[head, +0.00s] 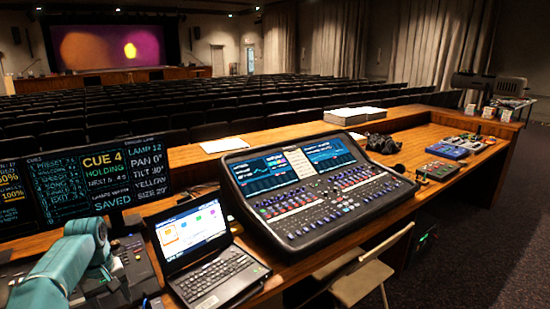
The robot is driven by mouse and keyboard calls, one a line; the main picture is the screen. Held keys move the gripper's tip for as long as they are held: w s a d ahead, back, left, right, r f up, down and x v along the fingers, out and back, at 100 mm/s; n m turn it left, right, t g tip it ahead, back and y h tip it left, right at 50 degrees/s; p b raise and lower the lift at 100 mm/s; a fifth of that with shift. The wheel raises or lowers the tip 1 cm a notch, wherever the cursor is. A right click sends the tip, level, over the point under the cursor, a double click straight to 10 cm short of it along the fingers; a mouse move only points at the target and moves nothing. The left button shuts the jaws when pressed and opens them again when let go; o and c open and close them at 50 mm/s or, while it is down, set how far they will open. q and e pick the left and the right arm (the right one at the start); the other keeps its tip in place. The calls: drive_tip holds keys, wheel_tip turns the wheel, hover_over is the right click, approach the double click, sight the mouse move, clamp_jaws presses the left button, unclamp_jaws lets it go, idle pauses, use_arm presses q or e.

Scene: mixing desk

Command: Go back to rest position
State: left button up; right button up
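My teal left arm comes in from the lower left. It bends at a joint above the dark control surface (138,262). I cannot make out the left gripper's fingers. My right arm and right gripper are not in view. A large mixing console (318,190) with lit screens and several faders sits in the middle of the wooden desk (410,150). An open laptop (220,280) stands to its left, close to my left arm.
Dark monitors (82,190) showing cue text stand at the left. Papers (355,115), a black bundle (382,143) and small coloured boxes (447,151) lie along the desk. A folding chair (362,280) stands at the desk's front edge. Carpet (490,260) at the right is clear.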

use_arm(q)
drive_tip(key=d+f+m+h, duration=0.1)
drive_tip(key=d+f+m, duration=0.2)
drive_tip(key=d+f, duration=0.9)
drive_tip(key=s+d+f+m+h, duration=0.2)
drive_tip(key=s+d+f, duration=0.8)
drive_tip(key=d+f, duration=0.2)
drive_tip(key=s+d+f+m, duration=0.1)
drive_tip(key=s+d, duration=0.3)
drive_tip(key=s, duration=0.5)
drive_tip(key=s+d+f+m, duration=0.1)
drive_tip(key=s+d, duration=0.3)
drive_tip(key=s, duration=0.6)
drive_tip(key=shift+d+h, duration=0.3)
drive_tip(key=shift+w, duration=0.15)
